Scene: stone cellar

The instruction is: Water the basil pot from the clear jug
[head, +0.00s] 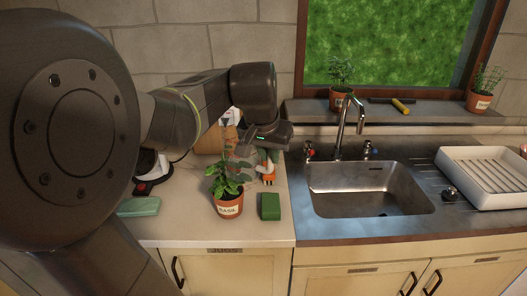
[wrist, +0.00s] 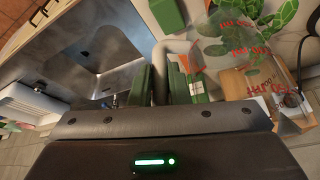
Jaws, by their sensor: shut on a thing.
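The basil pot (head: 229,207), terracotta with a white label, stands upright on the pale counter at the front in the head view. Its leaves (wrist: 287,22) show at the upper right of the wrist view. My gripper (wrist: 164,78) is shut on the pale handle (wrist: 172,47) of the clear jug (wrist: 235,48), which has red markings. In the head view my gripper (head: 268,146) is behind and right of the basil. The jug there is faint and partly hidden by leaves. I cannot tell its water level or its exact tilt.
A green block (head: 270,206) stands right of the basil pot, and a light green item (head: 139,206) lies left. The metal sink (head: 370,190) and tap (head: 350,125) are to the right, with a white dish rack (head: 490,170) beyond. Two potted herbs (head: 341,98) (head: 479,101) stand on the windowsill.

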